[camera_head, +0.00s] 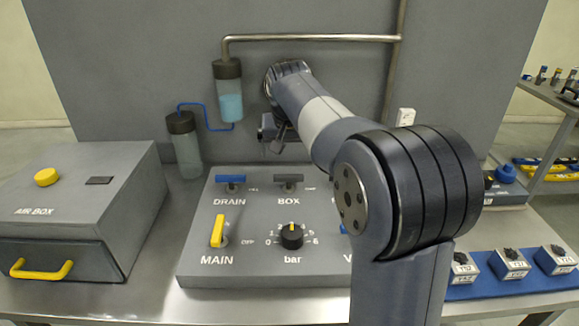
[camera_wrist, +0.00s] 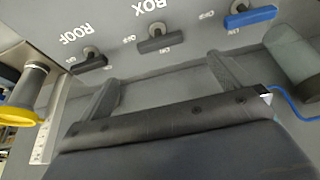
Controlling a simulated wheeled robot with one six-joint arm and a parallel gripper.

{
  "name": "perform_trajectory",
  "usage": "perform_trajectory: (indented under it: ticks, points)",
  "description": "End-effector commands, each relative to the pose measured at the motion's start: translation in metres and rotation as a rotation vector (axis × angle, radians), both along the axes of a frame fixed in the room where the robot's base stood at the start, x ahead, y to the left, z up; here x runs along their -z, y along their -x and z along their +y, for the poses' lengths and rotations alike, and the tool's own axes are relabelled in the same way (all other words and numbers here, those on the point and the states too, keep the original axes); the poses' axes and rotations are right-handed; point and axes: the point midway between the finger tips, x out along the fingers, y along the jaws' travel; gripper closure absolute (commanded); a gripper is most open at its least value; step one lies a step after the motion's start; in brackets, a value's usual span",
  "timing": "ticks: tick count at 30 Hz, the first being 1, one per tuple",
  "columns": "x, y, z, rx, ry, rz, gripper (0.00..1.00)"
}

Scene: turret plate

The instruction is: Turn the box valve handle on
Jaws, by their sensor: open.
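The box valve handle (camera_head: 289,179) is a dark grey bar lying crosswise on the sloped grey plate (camera_head: 330,268), just above the word BOX. It also shows in the wrist view (camera_wrist: 157,43), upper middle, with small marks beside it too small to read surely. My gripper (camera_head: 275,137) is above and behind this handle in the head view, apart from it. In the wrist view its two fingers (camera_wrist: 165,86) stand wide apart with nothing between them. The box handle lies beyond the fingertips, roughly between them.
A blue drain handle (camera_head: 230,180) is left of the box handle; a grey roof handle (camera_wrist: 90,62) is on its other side. A yellow main handle (camera_head: 218,231) and black bar knob (camera_head: 291,235) sit nearer. Bottles (camera_head: 184,145) and a pipe (camera_head: 310,38) stand behind.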

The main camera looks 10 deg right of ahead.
Motion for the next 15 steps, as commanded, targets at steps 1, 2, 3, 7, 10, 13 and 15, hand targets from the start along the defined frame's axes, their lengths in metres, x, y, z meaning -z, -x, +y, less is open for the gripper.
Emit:
perform_trajectory:
  ticks: [1,2,3,7,10,13,15]
  points:
    - [0.004,-0.002,0.000,0.001,0.000,0.001,0.01]
    - [0.006,-0.003,-0.001,0.001,0.000,0.002,0.01]
    - [0.011,-0.004,-0.001,0.001,0.000,0.003,0.01]
    - [0.033,-0.013,-0.003,0.000,0.000,0.005,0.01]
    - [0.051,-0.020,-0.004,0.000,0.000,0.005,0.01]
    - [0.068,-0.027,-0.006,0.000,0.000,0.004,0.01]
    - [0.078,-0.031,-0.006,0.000,0.000,0.004,0.01]
